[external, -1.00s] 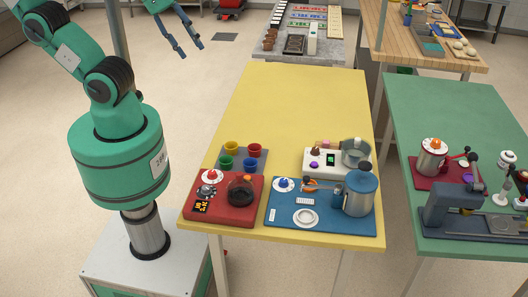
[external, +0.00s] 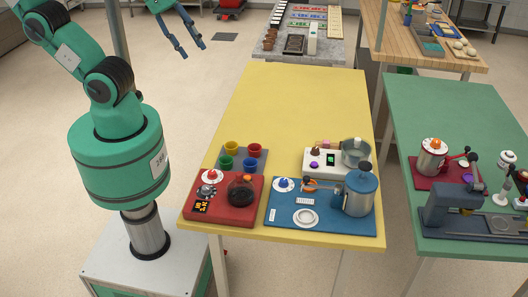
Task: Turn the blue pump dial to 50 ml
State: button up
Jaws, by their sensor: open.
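The blue pump dial (external: 283,184) is a blue knob on a white disc at the left of a blue board on the yellow table. The blue pump (external: 360,194), a blue-lidded canister, stands at the right of the same board. The dial's markings are too small to read. My gripper (external: 189,50) is at the top of the external view, above the floor to the left of the yellow table. Its fingers are apart and empty, well away from the dial.
A red station (external: 225,213) with a round dark jar sits left of the blue board. Behind are several coloured cups (external: 231,148) and a white unit (external: 328,170) with a metal pot. The back of the yellow table (external: 305,95) is clear. A green table (external: 450,115) stands to the right.

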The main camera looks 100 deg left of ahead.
jog(key=w+f+n+g, duration=0.2)
jog(key=w+f+n, duration=0.2)
jog(key=w, duration=0.5)
jog(key=n+g+b, duration=0.2)
jog(key=n+g, duration=0.2)
jog(key=n, duration=0.5)
send_over(284, 180)
notch_tip(284, 180, down, 27)
jog(key=shift+r, duration=0.2)
jog(key=shift+f, duration=0.15)
notch_tip(284, 180, down, 14)
jog(key=b, duration=0.3)
jog(key=shift+r, duration=0.25)
grip_shut()
